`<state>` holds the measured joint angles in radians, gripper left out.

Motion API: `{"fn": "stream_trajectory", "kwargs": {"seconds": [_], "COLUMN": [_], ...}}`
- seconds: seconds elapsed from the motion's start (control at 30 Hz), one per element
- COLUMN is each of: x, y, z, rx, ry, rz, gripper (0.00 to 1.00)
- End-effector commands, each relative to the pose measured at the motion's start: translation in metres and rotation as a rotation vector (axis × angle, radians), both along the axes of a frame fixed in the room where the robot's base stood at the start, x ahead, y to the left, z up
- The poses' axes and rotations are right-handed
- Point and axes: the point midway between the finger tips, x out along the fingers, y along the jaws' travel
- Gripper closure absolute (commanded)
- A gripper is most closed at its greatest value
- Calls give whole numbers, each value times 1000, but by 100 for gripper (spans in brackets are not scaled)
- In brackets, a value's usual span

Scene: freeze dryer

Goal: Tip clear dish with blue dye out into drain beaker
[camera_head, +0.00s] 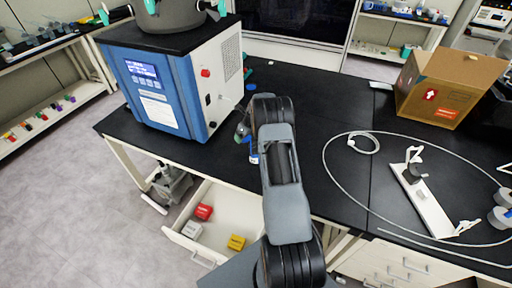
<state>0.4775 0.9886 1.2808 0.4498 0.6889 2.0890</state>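My arm rises through the middle of the view and bends away over the black bench. Its end is hidden behind its own links, so my gripper and anything in it cannot be seen. A small clear, glass-like vessel (242,131) stands on the bench just left of my arm, partly covered by it. I cannot tell whether it is the drain beaker or the dish. A small blue-and-white item (253,152) is beside it, close against my arm's outline. No clear dish with blue dye can be made out for sure.
A blue-and-white freeze dryer (165,90) stands on the bench at left. An open drawer (235,205) with small boxes juts out below. A cardboard box (450,85), looped tubing (326,165) and a white stand (425,200) are at right. Bare bench lies between my arm and the tubing.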

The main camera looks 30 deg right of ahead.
Motion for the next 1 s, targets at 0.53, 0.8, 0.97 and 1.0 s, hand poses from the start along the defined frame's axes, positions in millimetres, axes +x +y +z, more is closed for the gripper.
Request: {"fn": "stream_trajectory", "kwargs": {"seconds": [0.53,0.8,0.97,1.0], "x": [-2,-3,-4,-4], "y": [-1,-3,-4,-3], "z": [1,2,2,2], "rx": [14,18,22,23], "ry": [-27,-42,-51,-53], "rz": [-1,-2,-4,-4], "gripper": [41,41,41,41]}}
